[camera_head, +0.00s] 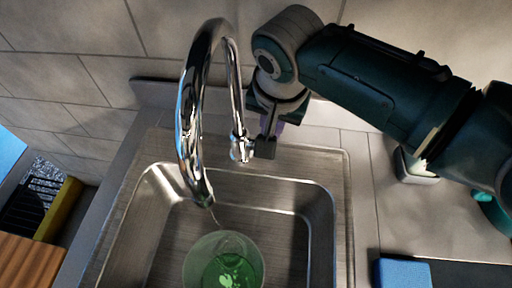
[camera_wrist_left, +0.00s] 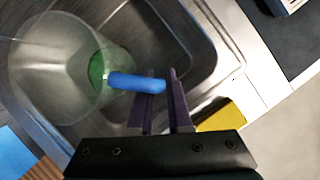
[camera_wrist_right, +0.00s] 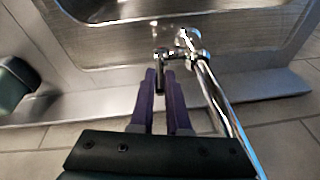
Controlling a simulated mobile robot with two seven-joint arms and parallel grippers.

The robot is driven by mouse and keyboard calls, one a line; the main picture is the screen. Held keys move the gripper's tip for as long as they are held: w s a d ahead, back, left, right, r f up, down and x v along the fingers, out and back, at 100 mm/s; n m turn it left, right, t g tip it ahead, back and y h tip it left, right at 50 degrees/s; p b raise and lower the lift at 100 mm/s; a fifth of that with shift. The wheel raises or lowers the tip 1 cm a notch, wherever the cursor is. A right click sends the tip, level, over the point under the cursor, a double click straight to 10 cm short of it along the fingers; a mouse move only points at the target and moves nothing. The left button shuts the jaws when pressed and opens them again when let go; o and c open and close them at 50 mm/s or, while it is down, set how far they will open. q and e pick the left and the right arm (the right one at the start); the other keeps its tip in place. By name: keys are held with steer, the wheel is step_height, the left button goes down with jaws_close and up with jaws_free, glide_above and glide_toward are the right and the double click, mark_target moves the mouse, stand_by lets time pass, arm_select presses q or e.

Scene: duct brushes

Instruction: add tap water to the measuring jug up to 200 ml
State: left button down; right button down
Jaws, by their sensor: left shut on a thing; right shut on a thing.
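The clear measuring jug (camera_head: 190,262) is in the sink under the tap spout, with green at its bottom; the level against any marks cannot be read. A thin line of water runs from the spout into it. In the left wrist view my left gripper (camera_wrist_left: 165,90) is shut on the blue handle (camera_wrist_left: 125,82) of the jug (camera_wrist_left: 45,75). My right gripper (camera_head: 267,138) is shut on the lever (camera_wrist_right: 160,57) of the chrome tap (camera_head: 188,110), at the spout's right. The lever's end is partly hidden by the fingers.
The steel sink (camera_head: 318,230) surrounds the jug. A yellow item (camera_head: 62,207) and a dark rack stand at the left, near a wooden board (camera_head: 28,262). A blue block (camera_head: 403,272) lies at the lower right. The tiled wall is close behind the tap.

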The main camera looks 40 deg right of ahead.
steer(key=shift+s+a+f+t+h, duration=0.35)
steer(key=shift+s+a+t+h, duration=0.15)
steer(key=shift+h, duration=0.15)
steer(key=shift+s+a+f+t+h, duration=0.3)
steer(key=shift+s+a+t+h, duration=0.15)
steer(key=shift+h, duration=0.2)
steer(key=c, duration=0.9)
jaws_free()
steer(key=shift+w+a, duration=0.1)
steer(key=shift+r, duration=0.1)
